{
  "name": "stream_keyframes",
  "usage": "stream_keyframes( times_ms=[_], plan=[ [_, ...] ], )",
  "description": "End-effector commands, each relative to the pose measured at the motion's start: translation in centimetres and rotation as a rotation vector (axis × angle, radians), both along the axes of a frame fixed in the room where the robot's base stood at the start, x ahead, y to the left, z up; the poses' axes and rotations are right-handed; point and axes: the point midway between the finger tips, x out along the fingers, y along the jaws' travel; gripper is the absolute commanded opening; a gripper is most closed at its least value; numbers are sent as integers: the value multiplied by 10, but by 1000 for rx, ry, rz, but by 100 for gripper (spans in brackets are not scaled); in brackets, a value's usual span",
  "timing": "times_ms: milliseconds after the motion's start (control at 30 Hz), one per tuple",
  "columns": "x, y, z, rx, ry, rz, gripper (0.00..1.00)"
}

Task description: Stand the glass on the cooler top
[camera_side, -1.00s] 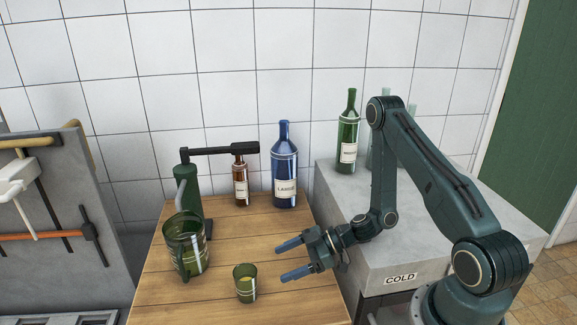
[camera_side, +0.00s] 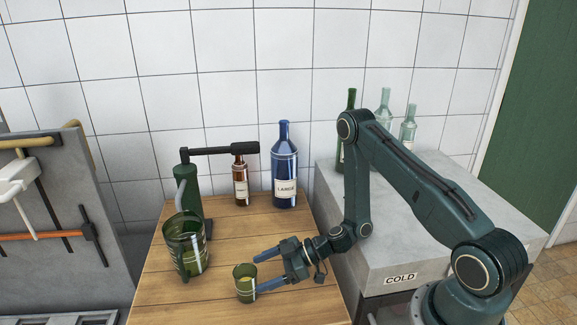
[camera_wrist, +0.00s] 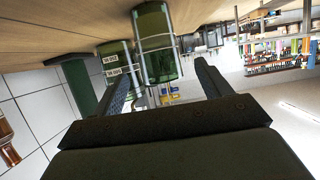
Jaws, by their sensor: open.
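The glass (camera_side: 245,284) is a small green tumbler standing upright on the wooden table's near part, with something yellowish showing inside. My gripper (camera_side: 258,274) is open, low over the table, with its fingertips at the glass's right side. In the wrist view, which looks upside down, the glass (camera_wrist: 157,45) lies between and ahead of the open fingers (camera_wrist: 152,72). I cannot tell whether a finger touches it. The cooler top (camera_side: 392,228) is a grey slab right of the table, above a "COLD" label; my arm hides part of it.
A larger green jug (camera_side: 186,245) stands left of the glass. A blue bottle (camera_side: 285,180), a brown bottle (camera_side: 241,185) and a green lever device (camera_side: 186,190) stand at the table's back. Several bottles (camera_side: 384,112) stand at the cooler top's back; its front is clear.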

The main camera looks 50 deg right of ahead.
Motion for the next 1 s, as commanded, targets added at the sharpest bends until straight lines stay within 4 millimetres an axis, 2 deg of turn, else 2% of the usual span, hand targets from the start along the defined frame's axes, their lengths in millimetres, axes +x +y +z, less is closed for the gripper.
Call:
stream_keyframes(
  times_ms=[200, 667, 1000],
  plan=[
    [12, 13, -7, 1, 1, 2, 77],
    [19, 20, -11, 0, 0, 1, 77],
    [42, 43, -23, 0, 0, 1, 77]
  ],
)
